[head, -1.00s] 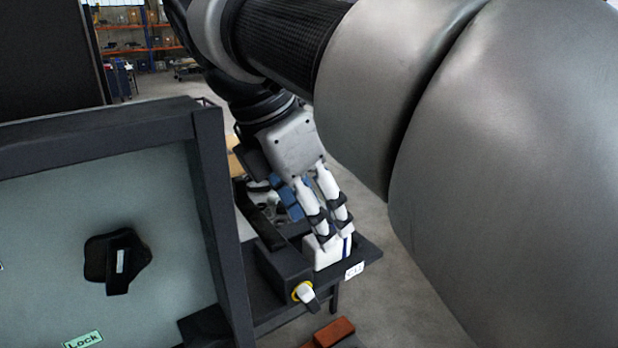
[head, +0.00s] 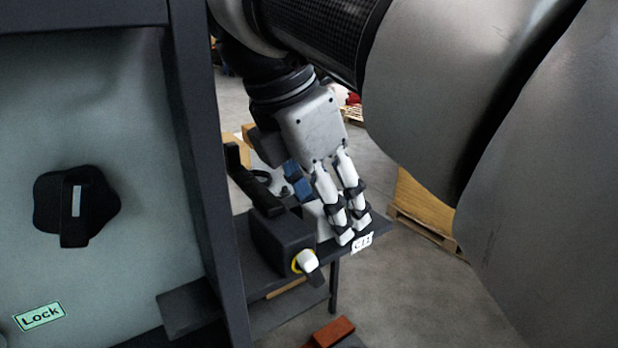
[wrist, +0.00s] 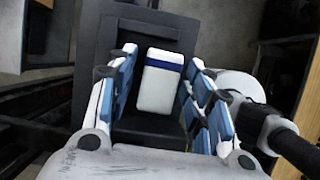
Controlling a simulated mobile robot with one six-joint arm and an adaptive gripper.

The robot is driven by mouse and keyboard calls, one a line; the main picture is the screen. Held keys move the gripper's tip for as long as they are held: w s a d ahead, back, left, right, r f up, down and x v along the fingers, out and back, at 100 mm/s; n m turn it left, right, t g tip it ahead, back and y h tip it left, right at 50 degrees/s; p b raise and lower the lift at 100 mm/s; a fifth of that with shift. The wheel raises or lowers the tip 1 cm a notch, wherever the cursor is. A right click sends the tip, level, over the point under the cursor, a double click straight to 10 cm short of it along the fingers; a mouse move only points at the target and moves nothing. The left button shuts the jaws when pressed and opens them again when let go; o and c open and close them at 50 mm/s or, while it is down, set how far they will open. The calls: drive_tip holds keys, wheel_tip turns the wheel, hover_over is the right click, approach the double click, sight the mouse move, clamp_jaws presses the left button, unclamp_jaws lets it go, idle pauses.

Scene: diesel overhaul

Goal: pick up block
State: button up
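A white block (wrist: 158,82) with a dark blue band near its far end sits on a dark surface in the wrist view. My gripper (head: 352,227) points down at the shelf. In the wrist view my gripper (wrist: 160,65) is open, its blue-padded fingers on either side of the block with gaps showing. I cannot tell whether the fingertips are level with the block.
A black device (head: 280,240) with a handle and a white, yellow-ringed knob stands left of the block. A dark-framed panel (head: 110,130) with a black knob fills the left. A red-orange brick (head: 332,331) lies lower down. A wooden pallet (head: 425,215) is at right.

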clamp_jaws()
idle(0.3)
drive_tip(key=shift+r, duration=0.1)
